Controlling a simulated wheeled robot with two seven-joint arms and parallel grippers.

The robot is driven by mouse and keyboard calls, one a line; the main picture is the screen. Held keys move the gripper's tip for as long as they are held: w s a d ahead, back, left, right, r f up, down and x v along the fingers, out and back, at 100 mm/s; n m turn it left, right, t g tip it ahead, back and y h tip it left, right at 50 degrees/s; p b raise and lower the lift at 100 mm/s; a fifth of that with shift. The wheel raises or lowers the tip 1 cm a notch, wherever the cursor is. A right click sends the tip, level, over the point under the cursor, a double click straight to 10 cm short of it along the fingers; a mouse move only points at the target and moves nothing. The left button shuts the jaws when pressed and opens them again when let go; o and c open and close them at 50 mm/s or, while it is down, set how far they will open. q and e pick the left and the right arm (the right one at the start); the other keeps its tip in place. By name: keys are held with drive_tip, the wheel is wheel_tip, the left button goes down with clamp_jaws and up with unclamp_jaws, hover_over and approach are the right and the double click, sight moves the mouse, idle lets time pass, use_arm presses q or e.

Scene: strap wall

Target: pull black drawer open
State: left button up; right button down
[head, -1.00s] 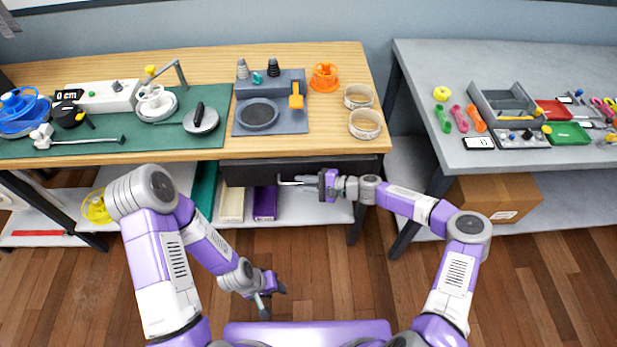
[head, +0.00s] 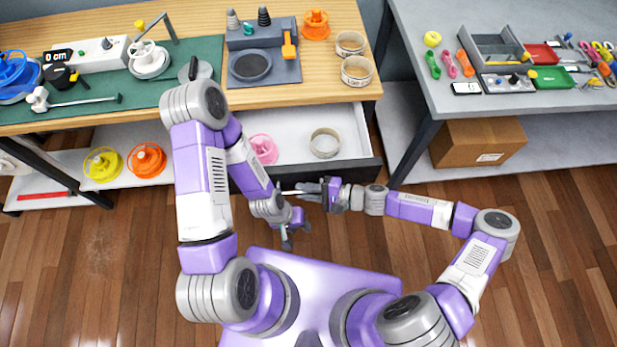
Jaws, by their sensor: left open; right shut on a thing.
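The black drawer (head: 355,170) under the wooden table is pulled out. Its white inside shows, holding a pink spool (head: 263,149) and a beige ring (head: 324,143). My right gripper (head: 303,190) is shut on the drawer's handle (head: 288,192) at the front, reaching in from the right. The left part of the drawer is hidden behind my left arm. My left gripper (head: 287,238) is open and empty, below and in front of the drawer, over the floor.
The wooden table (head: 200,95) carries a green mat (head: 110,95), a grey fixture (head: 264,66) and two round tins (head: 357,71). A grey table (head: 420,60) stands at the right with a cardboard box (head: 478,143) beneath. Yellow and orange spools (head: 147,160) lie on the low shelf. Floor in front is clear.

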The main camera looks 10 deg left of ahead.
drive_tip(key=shift+s+d, duration=0.15)
drive_tip(key=shift+s, duration=0.4)
drive_tip(key=c, duration=1.4)
unclamp_jaws()
drive_tip(key=shift+c, duration=0.2)
drive_tip(key=shift+d, duration=0.1)
drive_tip(key=p+v, duration=0.1)
drive_tip(key=v, duration=0.6)
drive_tip(key=shift+d, duration=0.2)
